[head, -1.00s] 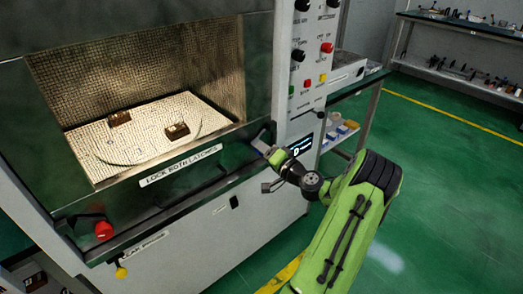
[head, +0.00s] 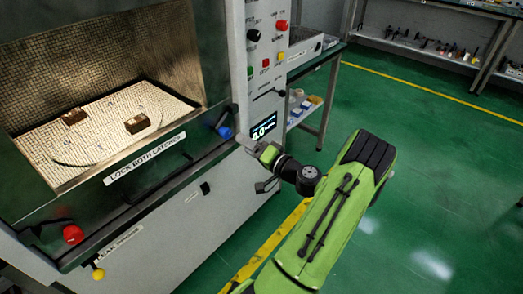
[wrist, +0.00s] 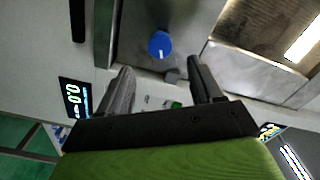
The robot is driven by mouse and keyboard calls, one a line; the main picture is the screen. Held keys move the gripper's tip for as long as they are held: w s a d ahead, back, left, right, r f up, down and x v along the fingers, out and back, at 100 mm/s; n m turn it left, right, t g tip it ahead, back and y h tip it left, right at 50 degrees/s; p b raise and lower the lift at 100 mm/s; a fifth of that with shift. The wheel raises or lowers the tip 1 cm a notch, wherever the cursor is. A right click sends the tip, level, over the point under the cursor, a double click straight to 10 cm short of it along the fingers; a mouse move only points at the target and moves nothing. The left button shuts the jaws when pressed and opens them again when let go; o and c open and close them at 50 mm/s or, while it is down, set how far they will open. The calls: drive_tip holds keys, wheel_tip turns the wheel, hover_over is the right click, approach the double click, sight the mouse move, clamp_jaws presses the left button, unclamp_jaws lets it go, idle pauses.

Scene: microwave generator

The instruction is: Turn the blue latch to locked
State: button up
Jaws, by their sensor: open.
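The blue latch (head: 224,131) has a round blue knob and sits at the right end of the microwave's lower front frame. In the wrist view its knob (wrist: 160,44) shows a small white mark and lies just beyond and between the fingertips, apart from them. My gripper (head: 243,141) is open and empty, just right of the latch. In the wrist view its two dark fingers (wrist: 160,65) are spread wide. A red latch knob (head: 73,234) is at the left end of the same frame. The label between them (head: 145,158) reads "LOCK BOTH LATCHES".
The chamber behind the front holds two small brown blocks (head: 138,123) on a light plate. The control column (head: 265,60) with knobs and buttons rises right of the latch, with a lit display (head: 264,125) low on it. Green floor is open at right.

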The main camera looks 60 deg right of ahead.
sight(229, 135)
drive_tip(key=v, duration=0.6)
drive_tip(key=shift+s+p, duration=0.15)
drive_tip(key=shift+p, duration=0.25)
drive_tip(key=w+d+m+p, duration=0.1)
drive_tip(key=w+m, duration=0.3)
drive_tip(key=m, duration=0.2)
drive_tip(key=w+d+m+p, duration=0.1)
drive_tip(key=w+m+p, duration=0.1)
drive_tip(key=w+m, duration=0.3)
drive_tip(key=w+d+m+p, duration=0.1)
drive_tip(key=w+m+p, duration=0.1)
drive_tip(key=w+m, duration=0.3)
drive_tip(key=shift+f+m, duration=0.1)
drive_tip(key=shift+m, duration=1.3)
drive_tip(key=shift+c, duration=0.5)
